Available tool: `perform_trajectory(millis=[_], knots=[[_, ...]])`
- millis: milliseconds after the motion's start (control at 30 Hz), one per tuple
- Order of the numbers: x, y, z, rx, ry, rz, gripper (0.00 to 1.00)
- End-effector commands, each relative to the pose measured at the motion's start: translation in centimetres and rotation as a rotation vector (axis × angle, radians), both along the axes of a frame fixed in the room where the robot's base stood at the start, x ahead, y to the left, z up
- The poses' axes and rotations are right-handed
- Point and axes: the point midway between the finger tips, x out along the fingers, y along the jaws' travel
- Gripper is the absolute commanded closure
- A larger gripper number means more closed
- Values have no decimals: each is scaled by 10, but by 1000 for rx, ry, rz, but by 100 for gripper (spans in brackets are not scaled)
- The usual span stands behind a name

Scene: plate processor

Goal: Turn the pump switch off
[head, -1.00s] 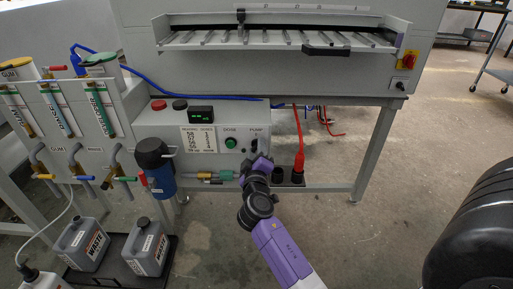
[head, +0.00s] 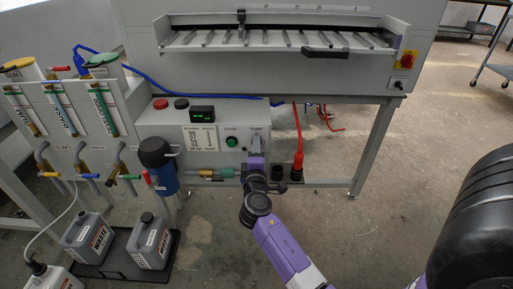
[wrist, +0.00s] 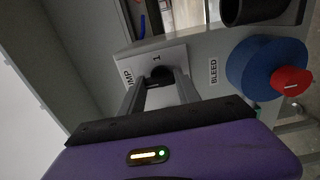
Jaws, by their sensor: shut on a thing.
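The pump switch sits on a pale plate (wrist: 150,58) in the wrist view, with "1" and part of the word "PUMP" readable. Its dark knob (wrist: 161,73) is between the fingertips of my gripper (wrist: 160,84), which is shut on it. In the head view my gripper (head: 256,155) reaches the pump plate (head: 257,133) at the right end of the grey control box (head: 200,138). It covers the lower part of the plate there. The exact angle of the knob is hard to tell.
A green dose button (head: 232,142) sits left of the switch. In the wrist view a blue knob with a red centre (wrist: 270,70), beside a "BLEED" label, is close on the right. A red hose plug (head: 298,160) stands right of my gripper. The processor bench (head: 280,80) overhangs above.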

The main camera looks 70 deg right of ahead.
Motion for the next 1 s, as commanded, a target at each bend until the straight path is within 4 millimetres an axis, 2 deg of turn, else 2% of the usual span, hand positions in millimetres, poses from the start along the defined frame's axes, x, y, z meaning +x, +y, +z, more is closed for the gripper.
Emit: perform_trajectory(millis=[433,467,567,867,1000], knots=[[2,1,0,-4,10,5,100],[2,1,0,-4,10,5,57],[1,1,0,-4,9,4,39],[0,1,0,-3,8,2,39],[-3,10,-1,-3,11,4,39]])
